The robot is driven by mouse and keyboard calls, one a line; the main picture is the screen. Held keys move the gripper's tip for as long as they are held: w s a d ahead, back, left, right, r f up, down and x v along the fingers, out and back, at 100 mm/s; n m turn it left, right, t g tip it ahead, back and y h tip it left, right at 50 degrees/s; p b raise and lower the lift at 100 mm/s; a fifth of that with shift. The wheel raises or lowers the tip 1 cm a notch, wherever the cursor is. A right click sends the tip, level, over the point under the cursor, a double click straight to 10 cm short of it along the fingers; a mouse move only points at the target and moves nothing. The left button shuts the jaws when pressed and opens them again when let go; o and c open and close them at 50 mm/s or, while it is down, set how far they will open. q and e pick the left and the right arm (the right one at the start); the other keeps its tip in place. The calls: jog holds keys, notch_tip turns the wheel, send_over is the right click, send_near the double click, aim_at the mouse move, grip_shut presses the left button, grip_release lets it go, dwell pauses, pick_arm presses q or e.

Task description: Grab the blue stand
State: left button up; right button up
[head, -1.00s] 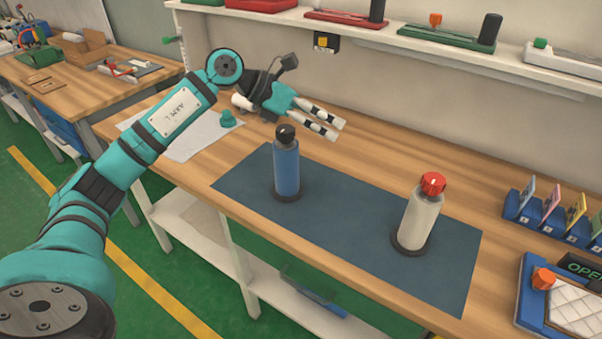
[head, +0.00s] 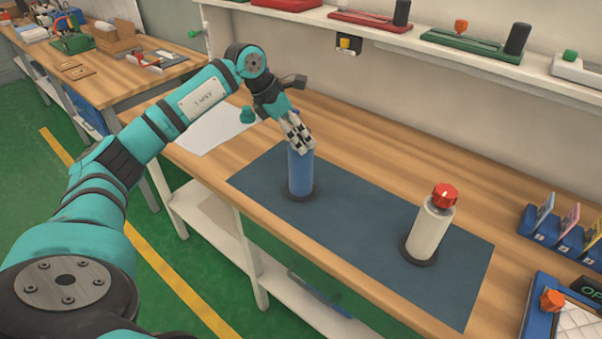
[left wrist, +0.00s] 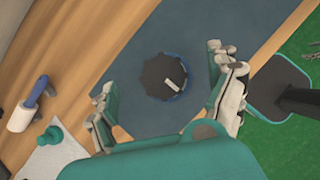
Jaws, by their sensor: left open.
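The blue stand (head: 301,175) is an upright blue cylinder on a dark round base on the dark blue mat (head: 350,225). Its top is hidden behind my left gripper (head: 301,143) in the head view. In the left wrist view its black knob (left wrist: 160,75) with a white mark shows from above. My left gripper (left wrist: 163,86) is open and points down over the stand's top. One finger shows on each side of the knob, with gaps between. I cannot tell how far down the fingers reach. My right gripper is in neither view.
A white cylinder with a red knob (head: 429,232) stands on the mat to the right. Blue card holders (head: 545,228) are at the right end. A white sheet (head: 208,132) and a teal piece (head: 248,115) lie left of the mat. A shelf (head: 480,60) runs along the back.

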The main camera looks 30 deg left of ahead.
aim_at(308, 147)
pick_arm(q)
jog(key=x, duration=0.1)
jog(key=p+x, duration=0.1)
jog(key=x, duration=0.1)
jog(key=p+x, duration=0.1)
jog(key=x, duration=0.1)
jog(key=shift+s+d+f, duration=0.15)
jog(key=shift+s+f, duration=0.1)
jog(key=shift+f, duration=0.1)
jog(key=shift+w+d+f, duration=0.1)
jog(key=shift+w+f, duration=0.05)
jog(key=shift+f, duration=0.2)
jog(key=shift+c, duration=0.4)
jog(key=shift+r, duration=0.1)
jog(key=c, duration=1.6)
jog(key=shift+r, duration=0.15)
jog(key=shift+c, duration=0.7)
jog(key=shift+w, duration=0.1)
